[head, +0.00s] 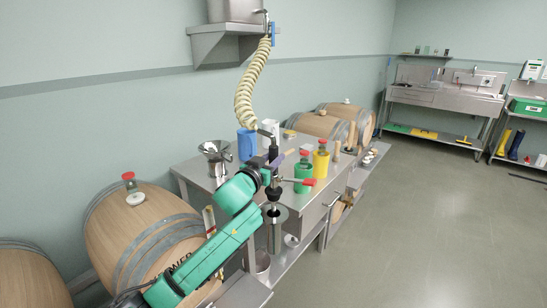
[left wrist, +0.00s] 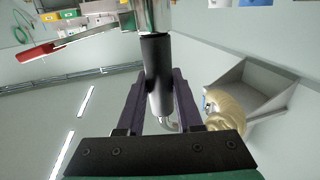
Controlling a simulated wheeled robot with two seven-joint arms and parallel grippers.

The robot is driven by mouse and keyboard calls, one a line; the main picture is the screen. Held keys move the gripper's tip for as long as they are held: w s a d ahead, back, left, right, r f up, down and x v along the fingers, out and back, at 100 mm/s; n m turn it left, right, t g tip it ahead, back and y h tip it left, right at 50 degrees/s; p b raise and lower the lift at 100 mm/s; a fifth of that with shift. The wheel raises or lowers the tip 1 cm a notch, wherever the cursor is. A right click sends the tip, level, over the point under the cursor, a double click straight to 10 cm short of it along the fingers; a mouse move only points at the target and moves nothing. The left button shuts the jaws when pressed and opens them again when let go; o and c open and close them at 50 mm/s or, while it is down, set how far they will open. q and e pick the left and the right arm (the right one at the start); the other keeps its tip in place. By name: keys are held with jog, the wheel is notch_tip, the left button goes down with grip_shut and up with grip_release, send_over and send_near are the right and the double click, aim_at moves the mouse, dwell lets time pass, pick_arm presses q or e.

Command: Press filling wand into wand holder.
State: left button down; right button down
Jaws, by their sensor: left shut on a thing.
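The filling wand (head: 273,192) stands roughly upright at the front edge of the steel table. It has a black grip (left wrist: 157,75), steel parts and a red-tipped lever (left wrist: 38,52). My left gripper (head: 270,172) is shut on the grip; in the left wrist view the dark fingers (left wrist: 160,95) lie on both sides of it. A steel cylinder, seemingly the wand holder (head: 277,238), is directly below the wand at the table edge. The wand's lower end meets its top; how deep it sits I cannot tell. My right gripper is not in view.
A ribbed cream hose (head: 247,95) hangs from the wall tank (head: 232,12) behind. The steel table (head: 205,178) carries a steel funnel (head: 214,152), a blue container (head: 246,143), a green cup (head: 303,172) and a yellow one (head: 321,163). A barrel (head: 135,235) is at left. The floor at right is clear.

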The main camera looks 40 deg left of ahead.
aim_at(272, 184)
pick_arm(q)
jog(key=shift+f+b, duration=1.5)
jog(key=shift+f, duration=0.8)
jog(key=shift+f+b, duration=0.85)
jog(key=shift+f, duration=1)
jog(key=shift+c, duration=2.4)
grip_release()
